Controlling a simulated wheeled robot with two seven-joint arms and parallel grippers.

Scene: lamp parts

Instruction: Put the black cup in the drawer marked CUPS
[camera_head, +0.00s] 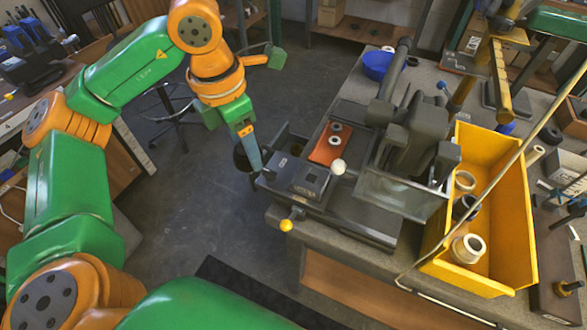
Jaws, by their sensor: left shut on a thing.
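My left gripper (253,158) comes down from the green and orange arm at upper left, beside the machine bench. It is shut on a dark cup-like thing (242,157), which I take to be the black cup. The cup is held in the air above the dark floor, just left of the bench end. The gripper's blue-grey finger covers part of it. No drawer with a readable CUPS mark shows. My right gripper is not in view.
A grey lathe-like machine (408,140) stands on the bench, with an orange plate (328,146) and white knob (338,167). A yellow bin (510,215) holds several rings. A blue bowl (378,66) is behind. Open floor (190,205) lies left of the bench.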

